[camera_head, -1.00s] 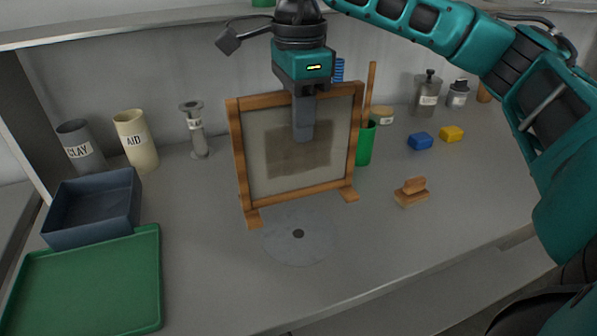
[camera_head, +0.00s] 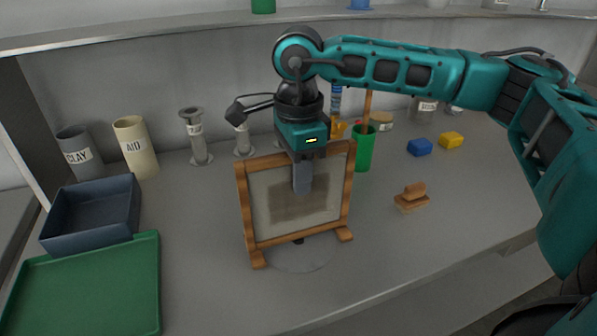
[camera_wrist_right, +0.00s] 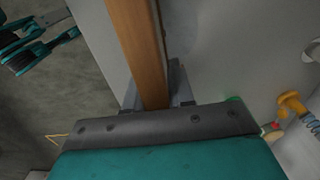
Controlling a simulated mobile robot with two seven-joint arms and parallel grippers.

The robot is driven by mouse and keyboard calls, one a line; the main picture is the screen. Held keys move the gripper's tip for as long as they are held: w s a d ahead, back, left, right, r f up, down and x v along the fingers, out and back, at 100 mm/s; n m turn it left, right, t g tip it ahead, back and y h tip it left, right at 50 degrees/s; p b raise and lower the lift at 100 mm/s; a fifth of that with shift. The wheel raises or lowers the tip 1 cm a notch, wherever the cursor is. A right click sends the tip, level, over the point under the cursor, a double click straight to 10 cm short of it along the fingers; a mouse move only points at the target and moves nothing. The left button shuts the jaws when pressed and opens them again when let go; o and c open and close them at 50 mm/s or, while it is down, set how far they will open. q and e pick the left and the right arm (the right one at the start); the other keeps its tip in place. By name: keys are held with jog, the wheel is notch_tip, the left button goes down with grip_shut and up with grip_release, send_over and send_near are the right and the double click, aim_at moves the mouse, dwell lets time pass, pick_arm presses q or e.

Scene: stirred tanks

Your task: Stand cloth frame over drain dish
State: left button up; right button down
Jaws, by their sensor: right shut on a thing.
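The cloth frame (camera_head: 247,215) is a wooden frame with grey cloth, a darker patch in its middle and two feet. It is upright in the head view. My right gripper (camera_head: 302,185) is shut on its top bar, which also shows as a wooden bar (camera_wrist_right: 140,45) in the wrist view. The drain dish (camera_head: 303,263) is a flat, pale grey disc on the bench. The frame's lower bar crosses above it and hides its back part. The feet appear on either side of the dish; I cannot tell whether they touch the bench.
A green cup (camera_head: 364,150) with tools stands close behind the frame's right side. A wooden block with a grip (camera_head: 411,197) lies to the right. A dark blue bin (camera_head: 92,212) and green tray (camera_head: 85,290) are at left. The front bench right of the dish is clear.

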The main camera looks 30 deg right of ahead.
jog(key=c, duration=1)
grip_release()
jog(key=shift+f, duration=0.1)
jog(key=shift+o, duration=0.2)
notch_tip(320, 180, up, 12)
jog(key=shift+r+p, duration=0.2)
jog(key=shift+p, duration=0.15)
